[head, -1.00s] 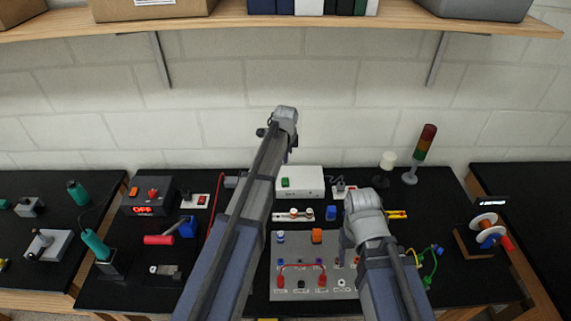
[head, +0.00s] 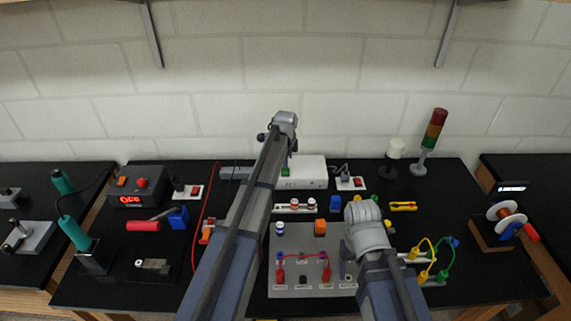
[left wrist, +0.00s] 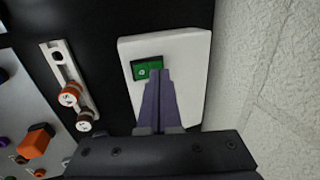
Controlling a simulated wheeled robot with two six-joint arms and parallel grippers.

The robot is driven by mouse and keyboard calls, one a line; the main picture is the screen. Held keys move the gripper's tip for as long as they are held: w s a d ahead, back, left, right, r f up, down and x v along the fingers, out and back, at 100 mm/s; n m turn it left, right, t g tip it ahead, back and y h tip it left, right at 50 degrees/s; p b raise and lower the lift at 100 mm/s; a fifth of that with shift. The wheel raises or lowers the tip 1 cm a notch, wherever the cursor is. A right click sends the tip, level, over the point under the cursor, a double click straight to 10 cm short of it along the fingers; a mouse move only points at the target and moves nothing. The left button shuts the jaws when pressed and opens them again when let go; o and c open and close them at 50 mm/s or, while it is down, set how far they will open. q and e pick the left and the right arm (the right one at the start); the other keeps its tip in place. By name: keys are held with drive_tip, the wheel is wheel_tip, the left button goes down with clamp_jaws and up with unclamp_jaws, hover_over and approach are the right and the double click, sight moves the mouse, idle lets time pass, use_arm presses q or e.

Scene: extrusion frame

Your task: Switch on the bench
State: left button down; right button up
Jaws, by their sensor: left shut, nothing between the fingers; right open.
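A white box (head: 310,172) with a green switch stands at the back middle of the bench (head: 420,290). In the left wrist view the white box (left wrist: 190,62) is close, and its green switch (left wrist: 147,68) sits in a dark frame. My left gripper (left wrist: 160,76) is shut and empty, its fingertips over the switch's lower right edge; I cannot tell whether they touch it. In the head view my left arm partly covers the box. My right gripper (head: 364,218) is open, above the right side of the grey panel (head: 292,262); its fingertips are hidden.
At the left are a dark unit (head: 138,185) with a red OFF display, a socket with a red switch (head: 195,191) and a red-handled tool (head: 143,226). A second red-switch socket (head: 358,183) is right of the box. A signal tower (head: 431,140) stands at the back right.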

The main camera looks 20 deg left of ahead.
use_arm(q)
drive_tip(key=shift+w+f, duration=0.1)
drive_tip(key=shift+f, duration=0.45)
use_arm(e)
drive_tip(key=shift+f, duration=0.55)
use_arm(q)
drive_tip(key=shift+r, duration=0.1)
use_arm(e)
drive_tip(key=shift+r, duration=0.1)
use_arm(q)
drive_tip(key=shift+w+a+f+g, duration=0.1)
drive_tip(key=shift+w+f+g, duration=0.15)
drive_tip(key=shift+g, duration=0.05)
drive_tip(key=shift+s, duration=0.2)
drive_tip(key=shift+r, duration=0.1)
drive_tip(key=shift+s+d, duration=0.3)
drive_tip(key=shift+s, duration=0.45)
drive_tip(key=shift+r, duration=0.1)
use_arm(e)
drive_tip(key=shift+r, duration=0.1)
